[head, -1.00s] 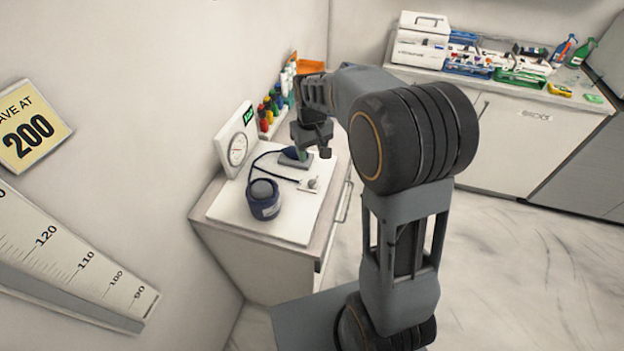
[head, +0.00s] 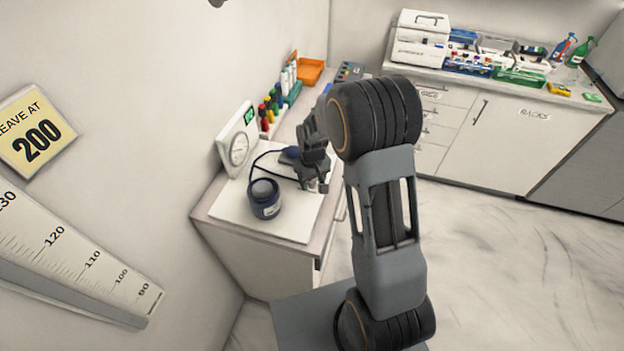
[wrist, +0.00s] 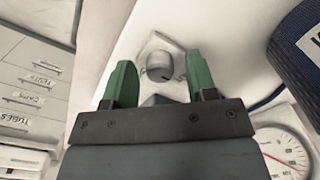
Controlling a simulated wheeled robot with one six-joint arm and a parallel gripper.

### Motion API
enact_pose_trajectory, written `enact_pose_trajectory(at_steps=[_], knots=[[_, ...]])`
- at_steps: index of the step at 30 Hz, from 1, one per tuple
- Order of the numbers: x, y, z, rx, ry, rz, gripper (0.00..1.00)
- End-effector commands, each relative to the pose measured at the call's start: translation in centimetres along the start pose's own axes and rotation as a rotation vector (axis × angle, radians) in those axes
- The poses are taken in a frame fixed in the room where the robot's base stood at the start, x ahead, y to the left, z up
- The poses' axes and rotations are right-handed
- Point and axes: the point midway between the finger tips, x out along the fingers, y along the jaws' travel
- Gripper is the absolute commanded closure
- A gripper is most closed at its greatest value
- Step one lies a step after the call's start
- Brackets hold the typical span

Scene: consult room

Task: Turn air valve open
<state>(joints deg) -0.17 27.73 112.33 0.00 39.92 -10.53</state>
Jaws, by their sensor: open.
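The air valve (wrist: 160,66) is a small grey round knob on a square plate on the white board. In the wrist view it lies between and just beyond the green fingertips of my gripper (wrist: 163,82). The fingers are apart and hold nothing. In the head view my gripper (head: 318,187) is low over the right side of the board (head: 285,228) and hides the valve. The dark blue cuff (head: 264,200) stands on the board to the left, with a dark tube leading from it. A dial gauge (head: 239,150) stands at the back left.
Coloured bottles (head: 270,108) and an orange tray (head: 309,71) stand behind the board along the wall. The wall is close on the left. A counter (head: 490,80) with racks and bottles is at the back right. The floor (head: 500,250) on the right is clear.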

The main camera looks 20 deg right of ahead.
Motion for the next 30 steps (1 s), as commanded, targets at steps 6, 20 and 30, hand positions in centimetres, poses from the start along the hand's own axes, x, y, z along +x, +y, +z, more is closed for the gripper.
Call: enact_pose_trajectory(at_steps=[6, 20, 30], knots=[[0.02, -0.01, 0.00, 0.000, 0.000, 0.000, 0.49], [-0.01, -0.01, -0.01, 0.000, 0.000, 0.000, 0.93], [0.08, -0.02, -0.02, 0.046, 0.000, 0.000, 0.97]])
